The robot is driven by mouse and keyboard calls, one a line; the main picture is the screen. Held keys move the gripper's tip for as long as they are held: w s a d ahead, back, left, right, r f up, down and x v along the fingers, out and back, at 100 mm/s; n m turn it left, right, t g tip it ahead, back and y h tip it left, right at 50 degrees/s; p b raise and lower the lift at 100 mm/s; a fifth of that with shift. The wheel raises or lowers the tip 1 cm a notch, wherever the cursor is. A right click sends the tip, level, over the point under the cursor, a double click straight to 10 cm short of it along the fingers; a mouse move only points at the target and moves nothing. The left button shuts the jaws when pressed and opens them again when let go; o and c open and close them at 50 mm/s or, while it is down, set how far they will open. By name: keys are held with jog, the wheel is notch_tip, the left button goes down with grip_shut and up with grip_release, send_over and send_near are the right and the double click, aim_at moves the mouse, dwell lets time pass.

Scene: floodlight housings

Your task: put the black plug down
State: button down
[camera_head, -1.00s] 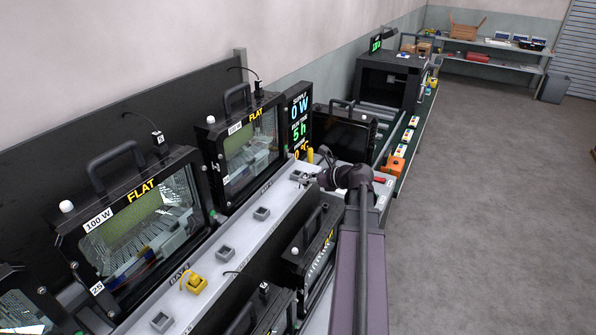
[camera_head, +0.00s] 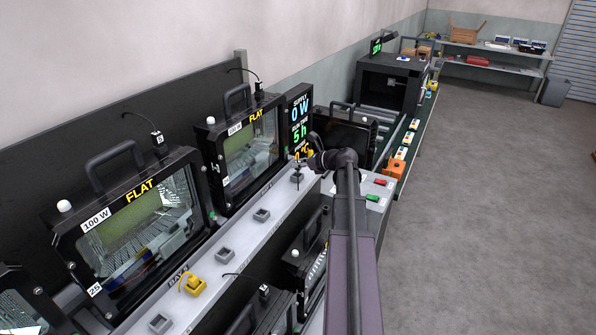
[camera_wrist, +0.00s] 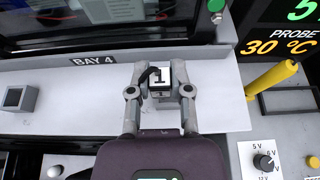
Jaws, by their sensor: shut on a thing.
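The black plug (camera_wrist: 160,76) has a white label with a 1 and sits between my fingers in the wrist view. My gripper (camera_wrist: 160,90) is shut on it, above the pale ledge (camera_wrist: 75,90) by the BAY 4 label. In the head view my gripper (camera_head: 304,160) is at the far part of the ledge, close to a small grey holder (camera_head: 297,179).
Another empty grey holder (camera_wrist: 18,97) is left of my gripper. A floodlight housing (camera_head: 245,145) stands behind the ledge.

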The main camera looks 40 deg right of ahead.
aim_at(297, 170)
jog(key=shift+w+d+f, duration=0.25)
jog(key=shift+w+d, duration=0.1)
jog(key=shift+w, duration=0.35)
jog(key=shift+s+a+f+b, duration=0.1)
jog(key=shift+s+f+b, duration=0.05)
jog(key=shift+f+b, duration=1.6)
jog(key=shift+b, duration=0.3)
jog(key=c, duration=0.5)
grip_release()
jog(key=shift+c, duration=0.2)
jog(key=shift+r, duration=0.2)
